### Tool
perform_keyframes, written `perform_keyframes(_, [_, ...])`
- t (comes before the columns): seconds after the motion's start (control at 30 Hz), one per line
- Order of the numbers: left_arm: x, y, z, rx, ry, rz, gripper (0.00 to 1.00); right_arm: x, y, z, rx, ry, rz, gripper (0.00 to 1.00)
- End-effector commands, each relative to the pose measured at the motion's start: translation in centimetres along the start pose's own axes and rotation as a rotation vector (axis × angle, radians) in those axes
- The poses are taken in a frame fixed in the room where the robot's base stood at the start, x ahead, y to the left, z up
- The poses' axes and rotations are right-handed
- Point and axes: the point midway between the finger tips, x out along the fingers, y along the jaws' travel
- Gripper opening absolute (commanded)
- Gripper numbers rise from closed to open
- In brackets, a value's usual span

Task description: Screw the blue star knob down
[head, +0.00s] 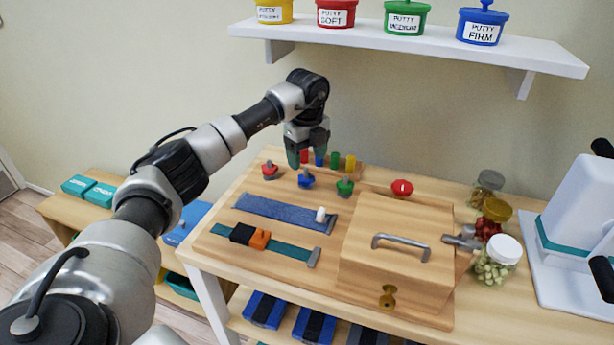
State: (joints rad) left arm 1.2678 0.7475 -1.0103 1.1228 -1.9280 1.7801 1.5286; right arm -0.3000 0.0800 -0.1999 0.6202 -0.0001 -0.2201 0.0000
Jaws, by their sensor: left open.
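The blue star knob (306,181) stands on the wooden activity board (215,248), between a red star knob (269,170) and a green star knob (345,187). A bit of grey stud shows at its top. My left gripper (307,152) hangs above and slightly behind the blue knob in the picture, fingers pointing down. It is open, with nothing seen held, and looks apart from the knob. I cannot tell the exact gap. My right gripper is out of view.
Coloured pegs (350,163) stand behind the knobs, near my gripper. A wooden box (400,225) with a grey handle rises to the right. Straps lie in front. Jars (496,262) and a white device (580,225) stand further right. A shelf (420,42) with putty tubs hangs above.

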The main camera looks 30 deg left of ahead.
Motion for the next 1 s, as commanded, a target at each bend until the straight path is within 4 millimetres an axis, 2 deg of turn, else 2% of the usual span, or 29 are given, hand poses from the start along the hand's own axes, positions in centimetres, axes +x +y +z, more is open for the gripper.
perform_keyframes(0.1, [2.5, 0.1, 0.0, 0.0, 0.0, 0.004, 0.69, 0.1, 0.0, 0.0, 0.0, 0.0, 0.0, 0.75])
perform_keyframes(0.3, [5.3, 0.0, 0.0, 0.0, 0.0, 0.002, 0.69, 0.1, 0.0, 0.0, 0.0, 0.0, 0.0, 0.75])
perform_keyframes(0.5, [6.3, 0.0, 0.0, 0.002, -0.001, 0.0, 0.69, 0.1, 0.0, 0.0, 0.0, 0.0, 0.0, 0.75])
perform_keyframes(0.73, [6.4, 0.0, 0.0, 0.002, -0.001, 0.0, 0.69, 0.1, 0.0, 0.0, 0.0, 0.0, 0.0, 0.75])
perform_keyframes(1.0, [6.3, 0.0, 0.0, 0.002, -0.001, 0.0, 0.3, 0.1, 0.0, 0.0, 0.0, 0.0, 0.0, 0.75])
